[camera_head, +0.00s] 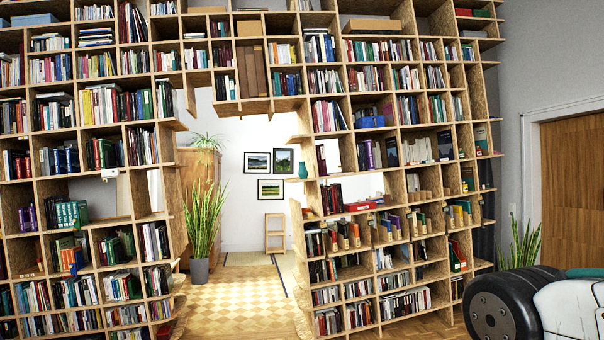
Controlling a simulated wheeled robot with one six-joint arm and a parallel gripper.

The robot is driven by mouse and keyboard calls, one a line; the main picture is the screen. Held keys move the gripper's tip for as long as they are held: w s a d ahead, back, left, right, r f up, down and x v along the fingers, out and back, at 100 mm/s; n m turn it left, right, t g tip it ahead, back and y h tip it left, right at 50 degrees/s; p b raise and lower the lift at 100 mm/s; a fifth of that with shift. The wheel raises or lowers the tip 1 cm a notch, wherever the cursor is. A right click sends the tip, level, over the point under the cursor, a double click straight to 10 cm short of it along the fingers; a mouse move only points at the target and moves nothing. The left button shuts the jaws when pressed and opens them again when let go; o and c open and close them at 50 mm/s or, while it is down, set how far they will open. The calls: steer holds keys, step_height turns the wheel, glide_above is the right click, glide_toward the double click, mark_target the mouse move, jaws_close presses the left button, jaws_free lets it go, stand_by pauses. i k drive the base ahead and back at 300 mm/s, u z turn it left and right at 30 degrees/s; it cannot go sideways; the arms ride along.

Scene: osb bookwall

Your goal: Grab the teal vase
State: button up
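A small teal vase (303,170) stands upright on a short ledge at the left edge of the right-hand bookshelf section, beside the doorway opening. It is far off and looks small. A black and white part of my own body fills the lower right corner, well apart from the vase. My gripper's fingers do not show, so I cannot see where they are relative to the vase.
A tall wooden bookwall (120,180) full of books surrounds a passage with a checkered floor (235,305). A potted plant (199,270) stands at the passage's left side. A wooden door (572,190) is at the right.

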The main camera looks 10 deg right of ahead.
mark_target(303, 172)
steer(key=z, duration=0.15)
steer(key=i, duration=4.4)
steer(key=u, duration=0.35)
